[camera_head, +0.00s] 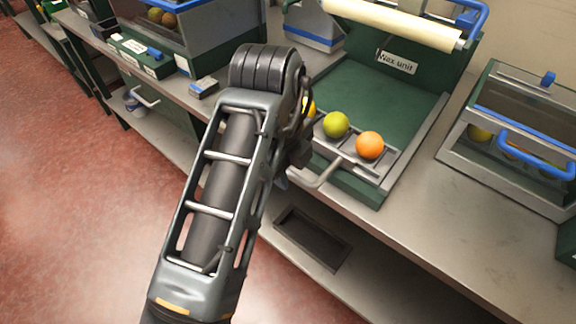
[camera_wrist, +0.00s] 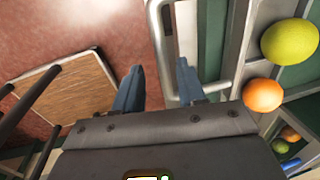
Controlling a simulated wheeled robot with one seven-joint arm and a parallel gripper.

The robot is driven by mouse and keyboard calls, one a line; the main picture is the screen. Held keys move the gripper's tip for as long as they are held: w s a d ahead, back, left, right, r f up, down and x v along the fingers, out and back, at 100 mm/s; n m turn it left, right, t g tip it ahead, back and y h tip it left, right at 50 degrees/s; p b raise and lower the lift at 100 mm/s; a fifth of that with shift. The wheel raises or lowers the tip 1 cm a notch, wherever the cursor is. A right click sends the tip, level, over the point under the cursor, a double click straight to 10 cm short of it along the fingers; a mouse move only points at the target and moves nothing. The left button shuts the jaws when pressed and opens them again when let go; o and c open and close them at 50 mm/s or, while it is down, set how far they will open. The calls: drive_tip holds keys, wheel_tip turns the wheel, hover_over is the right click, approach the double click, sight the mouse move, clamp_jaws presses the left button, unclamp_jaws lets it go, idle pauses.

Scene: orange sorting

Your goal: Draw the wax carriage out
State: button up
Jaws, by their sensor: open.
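The wax unit, with its label (camera_head: 397,62) and green bed (camera_head: 375,98), stands on the bench. Its grey carriage (camera_head: 346,158) is at the front edge and bears a yellow-green fruit (camera_head: 336,124), an orange (camera_head: 369,145) and a third yellow fruit mostly hidden by my arm. A pale U-shaped handle (camera_head: 322,179) juts from the carriage front. In the wrist view, my gripper (camera_wrist: 158,82) is open and empty. The outer bar of the handle (camera_wrist: 160,45) shows between its two fingers; I cannot tell the depth. In the head view my arm hides most of the gripper.
A glass-sided box with a blue handle (camera_head: 535,150) stands at the right, with fruit inside. Another glass-sided unit (camera_head: 190,30) is at the back left. A pale roller (camera_head: 395,22) spans above the wax unit. A lower shelf (camera_head: 400,285) runs below the bench.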

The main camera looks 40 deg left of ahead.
wheel_tip(320, 180, up, 8)
drive_tip(key=s, duration=0.1)
drive_tip(key=shift+s+f, duration=0.2)
drive_tip(key=shift+f, duration=0.05)
drive_tip(key=shift+a, duration=0.1)
idle(0.4)
